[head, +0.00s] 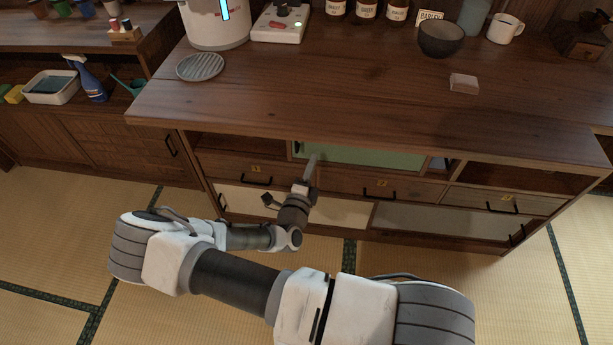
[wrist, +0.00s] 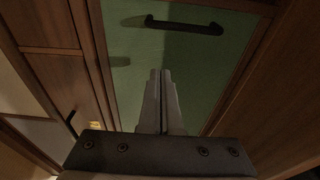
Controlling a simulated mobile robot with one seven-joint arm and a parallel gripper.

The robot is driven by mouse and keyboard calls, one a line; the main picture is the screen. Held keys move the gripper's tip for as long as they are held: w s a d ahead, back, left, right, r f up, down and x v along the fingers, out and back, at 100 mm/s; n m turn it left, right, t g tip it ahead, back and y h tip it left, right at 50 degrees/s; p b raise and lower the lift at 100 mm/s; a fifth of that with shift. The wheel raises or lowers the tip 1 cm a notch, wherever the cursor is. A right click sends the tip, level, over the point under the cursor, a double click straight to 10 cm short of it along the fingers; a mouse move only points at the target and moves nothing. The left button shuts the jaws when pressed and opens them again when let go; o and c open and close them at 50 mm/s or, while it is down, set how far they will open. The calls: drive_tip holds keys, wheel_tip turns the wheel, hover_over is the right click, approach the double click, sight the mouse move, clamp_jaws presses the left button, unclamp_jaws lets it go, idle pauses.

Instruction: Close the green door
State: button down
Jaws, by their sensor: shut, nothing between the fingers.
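The green door (head: 370,156) is a flat panel under the front edge of the wooden counter. It stands upright in a wooden compartment, with a dark handle near its left end in the head view. A dark strip with something pale shows at its right end. In the wrist view the green door (wrist: 135,70) fills the middle between wooden frame parts, with its black bar handle (wrist: 185,25) at the top. My gripper (head: 313,158) is shut and empty, its fingertips in front of the door's left part. The wrist view shows the fingers (wrist: 161,75) together; contact cannot be told.
Numbered drawers (head: 382,187) with black handles lie below the door. An open shelf (head: 530,178) is on the right. The countertop (head: 330,90) holds a bowl (head: 441,39), a mug (head: 505,29), jars and a grey round plate (head: 201,66). Tatami floor (head: 60,220) is clear at left.

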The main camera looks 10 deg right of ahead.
drive_tip(key=shift+w+a+b, duration=0.6)
drive_tip(key=shift+w+a, duration=0.05)
drive_tip(key=shift+w, duration=0.25)
drive_tip(key=shift+w+a+b, duration=0.55)
drive_tip(key=shift+w+a, duration=0.05)
drive_tip(key=shift+w, duration=0.3)
